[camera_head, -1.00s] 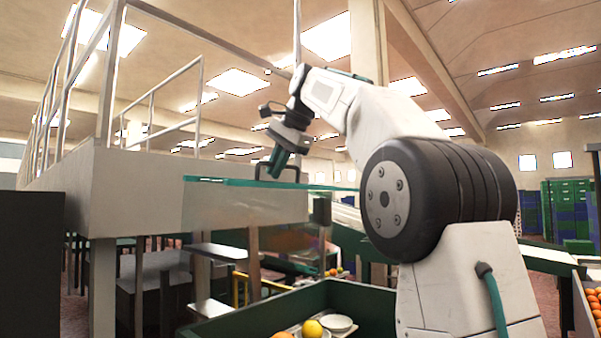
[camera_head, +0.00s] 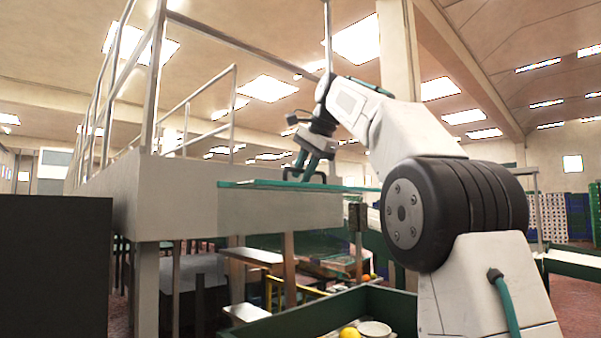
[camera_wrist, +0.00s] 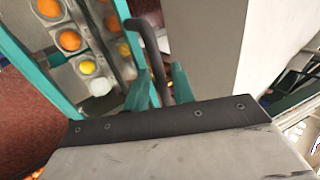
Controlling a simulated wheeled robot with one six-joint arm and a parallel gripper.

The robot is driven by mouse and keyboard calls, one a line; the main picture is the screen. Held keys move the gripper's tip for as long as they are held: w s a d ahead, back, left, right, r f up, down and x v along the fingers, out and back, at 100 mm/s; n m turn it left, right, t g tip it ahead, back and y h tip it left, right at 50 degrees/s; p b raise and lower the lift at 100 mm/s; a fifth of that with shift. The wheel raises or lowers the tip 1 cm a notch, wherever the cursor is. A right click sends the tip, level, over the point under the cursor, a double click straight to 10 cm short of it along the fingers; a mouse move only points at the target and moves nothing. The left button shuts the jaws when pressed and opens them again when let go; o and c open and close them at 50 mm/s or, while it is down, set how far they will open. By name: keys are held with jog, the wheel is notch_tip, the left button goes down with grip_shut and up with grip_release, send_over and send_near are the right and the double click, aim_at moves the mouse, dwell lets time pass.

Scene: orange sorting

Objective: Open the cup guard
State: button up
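The cup guard (camera_head: 262,200) is a clear panel with a teal edge, lying about level in the head view. Its dark handle (camera_head: 286,173) stands up from the top. My gripper (camera_head: 308,172) points down at the handle, its teal fingers apart. In the wrist view my gripper (camera_wrist: 160,88) has one finger on each side of the dark curved handle (camera_wrist: 152,50). The fingers look open around it; firm contact cannot be made out. Cups with oranges (camera_wrist: 68,40) show beside a teal edge at the left.
A grey raised platform with railings (camera_head: 190,190) stands left and behind the guard. A dark block (camera_head: 55,265) fills the lower left.

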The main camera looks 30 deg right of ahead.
jog(key=v, duration=0.7)
jog(key=shift+s+r, duration=0.2)
jog(key=shift+r, duration=0.05)
jog(key=shift+d, duration=0.1)
dwell(0.6)
